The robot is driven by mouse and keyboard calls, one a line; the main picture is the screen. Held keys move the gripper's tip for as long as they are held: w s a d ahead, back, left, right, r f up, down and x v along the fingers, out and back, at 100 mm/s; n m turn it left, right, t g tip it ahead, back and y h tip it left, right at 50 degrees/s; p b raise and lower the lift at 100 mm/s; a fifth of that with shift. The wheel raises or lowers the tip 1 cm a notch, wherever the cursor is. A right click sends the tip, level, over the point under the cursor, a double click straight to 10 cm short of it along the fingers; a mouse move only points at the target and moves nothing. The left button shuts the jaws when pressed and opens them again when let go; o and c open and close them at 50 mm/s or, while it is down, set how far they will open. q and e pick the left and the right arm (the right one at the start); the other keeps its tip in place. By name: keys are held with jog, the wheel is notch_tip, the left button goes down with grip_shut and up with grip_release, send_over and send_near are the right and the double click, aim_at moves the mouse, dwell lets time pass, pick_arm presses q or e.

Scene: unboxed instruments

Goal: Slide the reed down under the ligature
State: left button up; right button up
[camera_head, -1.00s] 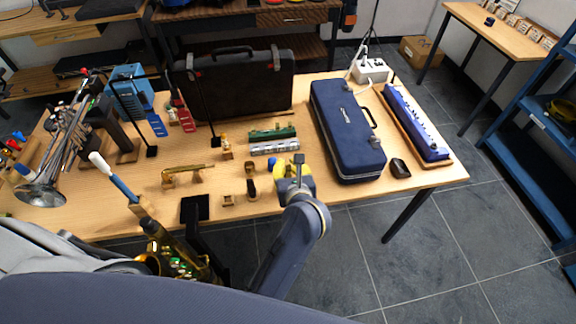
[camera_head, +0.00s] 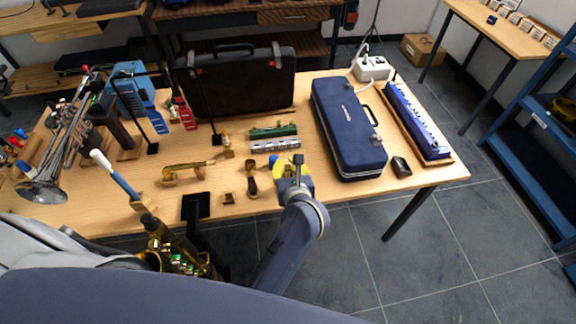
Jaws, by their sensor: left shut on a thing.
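A gold curved tube (camera_head: 187,169) rests on wooden supports further left. A gold saxophone body (camera_head: 168,247) stands at the near left, partly covered by my own body. My right gripper is not seen.
A long blue case (camera_head: 346,125) lies right of the gripper, with a small dark object (camera_head: 401,166) near the table's front edge. Green and silver bars (camera_head: 274,138) lie behind the gripper. A black case (camera_head: 240,82) stands at the back. A trumpet (camera_head: 55,170) stands left.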

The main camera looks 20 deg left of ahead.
aim_at(288, 173)
pick_arm(q)
jog(key=shift+f, duration=1.6)
dwell(1.0)
dwell(0.4)
jog(key=o, duration=0.8)
jog(key=shift+o, duration=0.2)
jog(key=shift+s+r, duration=0.1)
